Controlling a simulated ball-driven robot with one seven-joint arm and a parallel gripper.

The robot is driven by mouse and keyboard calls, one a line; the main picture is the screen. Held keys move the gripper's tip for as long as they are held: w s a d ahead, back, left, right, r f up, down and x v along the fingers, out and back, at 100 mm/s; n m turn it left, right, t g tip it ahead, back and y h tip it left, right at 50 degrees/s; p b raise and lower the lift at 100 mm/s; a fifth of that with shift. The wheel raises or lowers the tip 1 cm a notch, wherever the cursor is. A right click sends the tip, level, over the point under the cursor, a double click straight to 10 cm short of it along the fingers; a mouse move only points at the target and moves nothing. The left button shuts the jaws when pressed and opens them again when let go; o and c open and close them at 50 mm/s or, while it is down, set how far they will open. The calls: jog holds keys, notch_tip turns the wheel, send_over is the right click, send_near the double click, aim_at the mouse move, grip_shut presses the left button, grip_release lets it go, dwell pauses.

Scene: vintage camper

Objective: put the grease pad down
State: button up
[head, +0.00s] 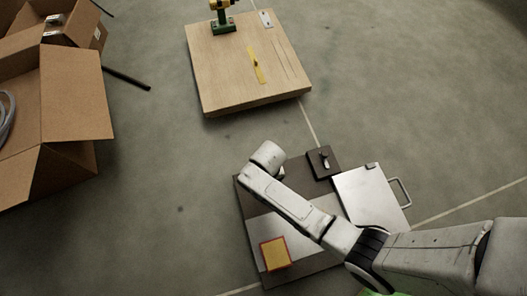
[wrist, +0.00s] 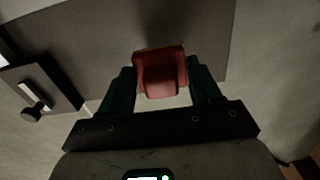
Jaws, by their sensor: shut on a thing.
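My gripper (wrist: 161,82) shows in the wrist view, its two dark green fingers shut on a red block, which I take to be the grease pad (wrist: 160,72). The pad is over a dark grey board (wrist: 205,30); I cannot tell whether it touches it. In the head view my arm hides the gripper and the pad. The same board (head: 250,202) lies on the floor there, with a pale metal strip across it. A yellow square with a red-orange border (head: 275,254) is on its front left part.
A dark square plate with a latch (head: 323,162) sits at the board's back right; it also shows in the wrist view (wrist: 38,88). A metal lid with a handle (head: 368,195) lies to the right. A wooden board (head: 225,75) with a drill (head: 222,18) is farther back. Cardboard boxes (head: 65,100) stand left.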

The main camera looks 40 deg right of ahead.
jog(key=shift+w+a+f+b, duration=0.35)
jog(key=shift+w+f+b, duration=0.1)
jog(key=shift+f, duration=0.3)
jog(key=shift+w+a+f+b, duration=0.15)
jog(key=shift+f+b, duration=0.75)
jog(key=shift+f, duration=0.65)
jog(key=shift+f, duration=0.1)
jog(key=o, duration=0.9)
jog(key=shift+o, duration=0.2)
notch_tip(320, 180, up, 12)
jog(key=p, duration=0.7)
